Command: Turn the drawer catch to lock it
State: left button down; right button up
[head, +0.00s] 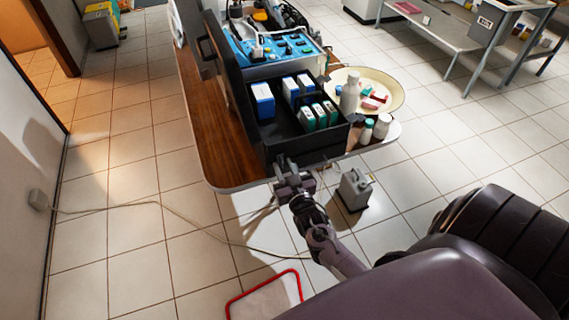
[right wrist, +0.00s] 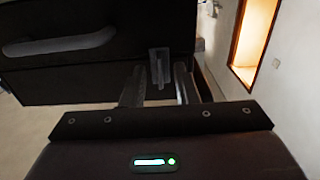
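The black drawer (head: 300,142) is part of the dark portable dental unit, with its open top showing boxes inside. In the right wrist view its dark front (right wrist: 60,75) fills the upper left, with a long grey handle (right wrist: 60,43). The drawer catch (right wrist: 160,68) is a small grey upright tab near the right end of that front. My right gripper (head: 284,168) is at the drawer's near face. In the right wrist view its fingers (right wrist: 158,86) are open, one on each side of the catch; contact cannot be told. The left gripper is out of view.
The wooden tabletop (head: 205,130) carries the unit, a blue instrument panel (head: 270,48), a cream tray (head: 392,85) and white bottles (head: 382,126). A grey canister (head: 355,188) stands on the floor.

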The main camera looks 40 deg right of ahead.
jog(key=shift+s, duration=0.1)
jog(key=b+v, duration=0.1)
jog(key=v, duration=0.6)
jog(key=shift+s, duration=0.3)
jog(key=shift+a+f, duration=0.1)
jog(key=s+a+f+n+g+y, duration=0.1)
jog(key=s+a+f+g, duration=0.2)
jog(key=f, duration=0.6)
jog(key=s+a+f+n+g+y, duration=0.15)
jog(key=s+f, duration=0.25)
jog(key=f, duration=0.4)
jog(key=s+a+f+g+y, duration=0.1)
jog(key=s+a+f+g, duration=0.2)
jog(key=f, duration=0.6)
jog(key=s+f+n+g, duration=0.1)
jog(key=s+f+g, duration=0.3)
jog(key=s+f, duration=0.3)
jog(key=s+f+n+g, duration=0.1)
jog(key=s+f+g, duration=0.4)
jog(key=s, duration=1.2)
notch_tip(320, 180, down, 2)
jog(key=shift+s+a+y, duration=0.15)
jog(key=shift+a+y, duration=0.15)
jog(key=shift+y, duration=0.15)
jog(key=shift+n, duration=0.25)
